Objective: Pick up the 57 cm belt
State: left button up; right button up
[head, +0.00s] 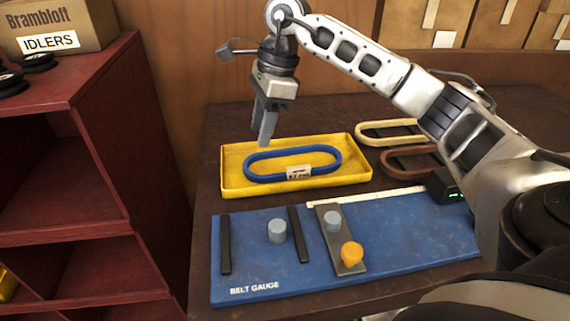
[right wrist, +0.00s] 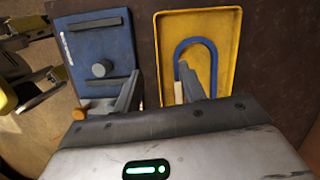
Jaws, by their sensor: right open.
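A blue belt loop (head: 250,165) lies in a yellow tray (head: 228,182), with a small white tag (head: 299,172) on its near side. The tag's writing is too small to read surely, so I cannot confirm it as the 57 cm belt. My right gripper (head: 265,130) points down, open and empty, above the left end of the tray. In the right wrist view the belt (right wrist: 197,43) shows as an arch in the tray (right wrist: 228,60); my fingers (right wrist: 160,90) hide its lower part.
A blue belt gauge board (head: 340,280) with pegs, black bars and an orange knob (head: 351,254) lies in front of the tray. A cream belt (head: 372,126) and a brown belt (head: 385,168) lie to the right. A red shelf (head: 110,150) stands left.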

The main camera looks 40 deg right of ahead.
jog(key=s+d+r+m+g+h, duration=0.1)
jog(key=d+r+h, duration=0.15)
jog(key=d, duration=0.55)
jog(key=b, duration=0.2)
send_over(299, 167)
jog(key=shift+h, duration=0.25)
notch_tip(299, 167, down, 10)
jog(key=shift+a+r, duration=0.1)
jog(key=shift+r, duration=0.15)
jog(key=shift+f, duration=3.15)
grip_shut()
